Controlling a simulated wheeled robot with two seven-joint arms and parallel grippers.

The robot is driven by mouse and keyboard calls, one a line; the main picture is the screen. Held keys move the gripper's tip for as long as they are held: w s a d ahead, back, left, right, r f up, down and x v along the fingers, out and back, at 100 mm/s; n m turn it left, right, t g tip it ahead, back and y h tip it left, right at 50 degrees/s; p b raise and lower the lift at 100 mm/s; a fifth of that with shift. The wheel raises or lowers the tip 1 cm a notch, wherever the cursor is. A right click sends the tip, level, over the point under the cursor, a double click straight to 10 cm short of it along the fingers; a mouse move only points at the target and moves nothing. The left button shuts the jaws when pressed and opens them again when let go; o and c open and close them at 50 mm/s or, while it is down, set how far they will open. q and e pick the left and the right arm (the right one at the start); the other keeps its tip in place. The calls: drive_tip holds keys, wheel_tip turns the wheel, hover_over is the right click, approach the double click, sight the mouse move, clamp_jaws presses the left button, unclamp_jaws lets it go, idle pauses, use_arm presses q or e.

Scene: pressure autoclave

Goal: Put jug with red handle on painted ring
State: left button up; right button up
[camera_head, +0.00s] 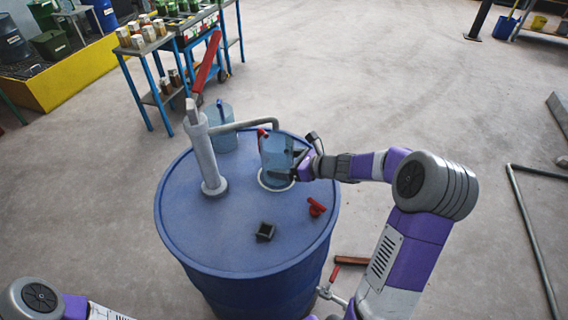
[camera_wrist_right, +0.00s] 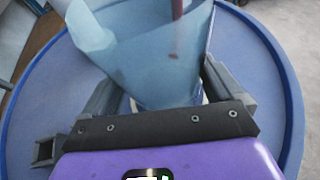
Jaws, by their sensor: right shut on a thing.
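A translucent blue jug with a red handle (camera_head: 275,153) stands upright at the painted ring on the blue drum's top. The white painted ring (camera_head: 264,183) shows around the jug's base; I cannot tell whether the base touches the drum. My right gripper (camera_head: 298,165) is shut on the jug from its right side. In the right wrist view the jug (camera_wrist_right: 150,55) sits between the two fingers, and its red handle shows through the far wall. Of my left arm only a link shows at the bottom left; its gripper is out of view.
The blue drum (camera_head: 215,250) carries a grey hand pump (camera_head: 205,150) with a red lever and a curved spout near the jug. Another blue jug (camera_head: 221,130) stands behind the pump. A red object (camera_head: 316,207) and a small black object (camera_head: 265,232) lie on the drum's front part.

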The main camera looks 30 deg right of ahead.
drive_tip(key=shift+f, duration=0.2)
drive_tip(key=o, duration=0.7)
drive_tip(key=shift+o, duration=0.2)
drive_tip(key=shift+r, duration=0.1)
drive_tip(key=shift+r, duration=0.25)
drive_tip(key=p+v, duration=0.2)
drive_tip(key=v, duration=1)
drive_tip(key=shift+f+p, duration=0.2)
drive_tip(key=shift+p, duration=0.2)
drive_tip(key=shift+a, duration=0.1)
